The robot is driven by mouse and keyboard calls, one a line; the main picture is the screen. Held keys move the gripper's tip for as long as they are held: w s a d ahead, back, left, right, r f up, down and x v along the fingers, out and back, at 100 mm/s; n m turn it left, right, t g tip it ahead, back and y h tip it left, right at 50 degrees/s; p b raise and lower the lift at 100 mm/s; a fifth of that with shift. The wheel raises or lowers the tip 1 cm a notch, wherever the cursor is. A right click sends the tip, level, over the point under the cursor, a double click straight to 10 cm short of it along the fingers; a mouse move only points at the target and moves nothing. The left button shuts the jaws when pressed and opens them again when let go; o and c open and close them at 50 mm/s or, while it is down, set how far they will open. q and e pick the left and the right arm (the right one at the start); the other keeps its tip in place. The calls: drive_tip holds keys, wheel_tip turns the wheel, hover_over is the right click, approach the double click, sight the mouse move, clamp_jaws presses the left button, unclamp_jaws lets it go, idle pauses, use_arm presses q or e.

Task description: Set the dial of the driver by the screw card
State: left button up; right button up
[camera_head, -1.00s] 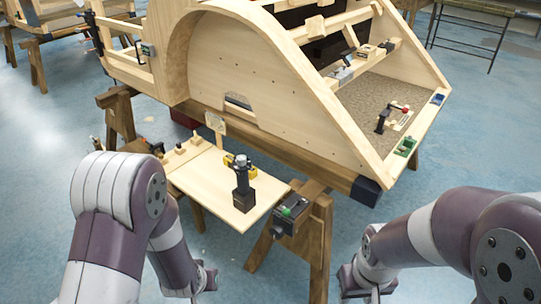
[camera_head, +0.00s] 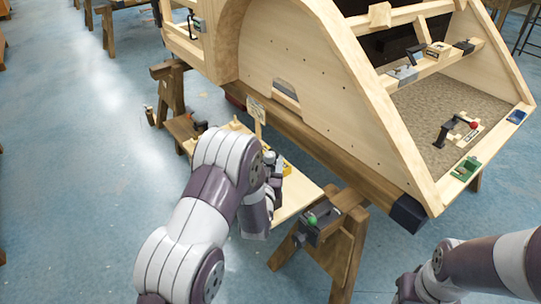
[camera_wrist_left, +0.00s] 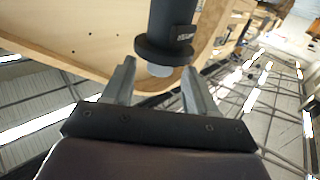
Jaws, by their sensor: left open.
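The driver is black. In the left wrist view its dark cylinder and wide collar (camera_wrist_left: 168,48), with a small pale label and a pale round end, show between and just beyond my fingers. My right gripper (camera_head: 408,288) is partly visible at the lower edge.
The pale board (camera_head: 300,189) lies below the large wooden bodyframe (camera_head: 300,75), with a yellow item (camera_head: 284,166) on it. A sawhorse (camera_head: 345,235) carries a dark device with a green knob (camera_head: 312,219). Blue floor is clear on the left.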

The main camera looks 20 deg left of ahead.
sight(269, 159)
use_arm(q)
drive_tip(key=w, duration=0.3)
drive_tip(key=shift+w+a, duration=0.25)
drive_tip(key=c, duration=0.9)
drive_tip(key=shift+c, duration=0.2)
